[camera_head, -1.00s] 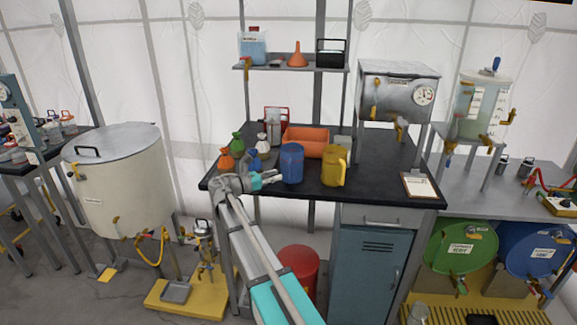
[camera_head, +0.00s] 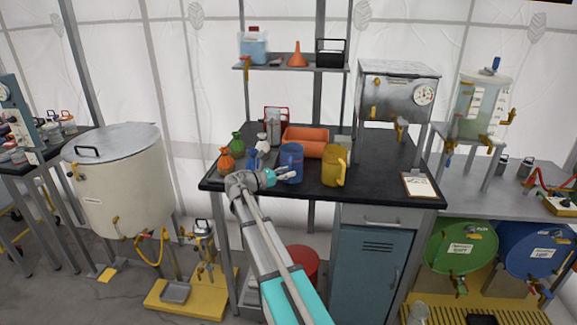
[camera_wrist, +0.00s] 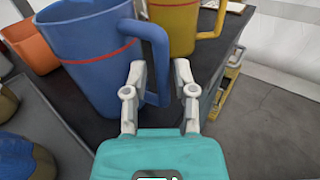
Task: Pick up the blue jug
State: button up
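The blue jug (camera_head: 291,160) stands upright on the black-topped bench, left of the yellow jug (camera_head: 336,167). In the wrist view the blue jug (camera_wrist: 92,55) has a red line around it and its handle (camera_wrist: 160,60) points toward the right. My gripper (camera_head: 286,174) is at the front of the blue jug. In the wrist view my gripper (camera_wrist: 160,75) is open, with one finger on each side of the lower handle. I cannot tell whether either finger touches the handle.
The yellow jug stands close behind the handle in the wrist view. An orange bin (camera_head: 306,140) is behind the jugs. Green (camera_head: 237,143) and orange (camera_head: 226,160) bottles stand to the left. A clipboard (camera_head: 419,185) lies at the right of the black bench top (camera_head: 385,180).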

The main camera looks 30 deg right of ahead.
jog(key=shift+d, duration=0.55)
grip_shut()
